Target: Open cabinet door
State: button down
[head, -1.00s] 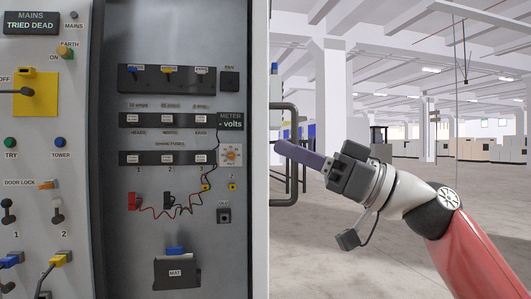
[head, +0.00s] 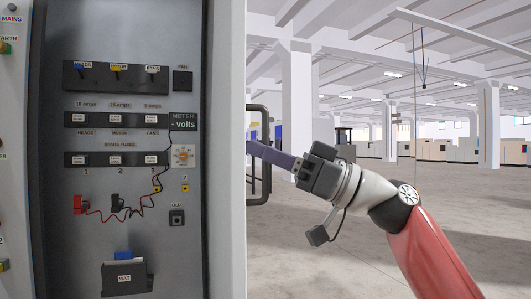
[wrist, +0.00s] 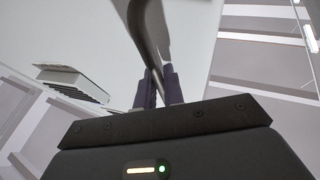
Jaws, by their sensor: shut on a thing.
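The cabinet (head: 228,150) fills the left half of the head view, its grey panel carrying switches, fuses and a meter. The handle stands against a pale, flat door surface (wrist: 190,25). How far the door is open cannot be told.
A dark tubular frame (head: 266,120) shows just right of the cabinet's edge, behind my fingers; I cannot tell if it belongs to the handle. A white pillar (head: 295,100) and pale cabinets (head: 465,151) stand far back. The concrete floor (head: 330,265) at right is clear.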

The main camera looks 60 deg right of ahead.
jog(key=c, duration=1.8)
grip_release()
jog(key=v, duration=0.7)
jog(key=shift+s, duration=0.4)
jog(key=shift+s+d+f, duration=0.1)
jog(key=shift+d, duration=0.1)
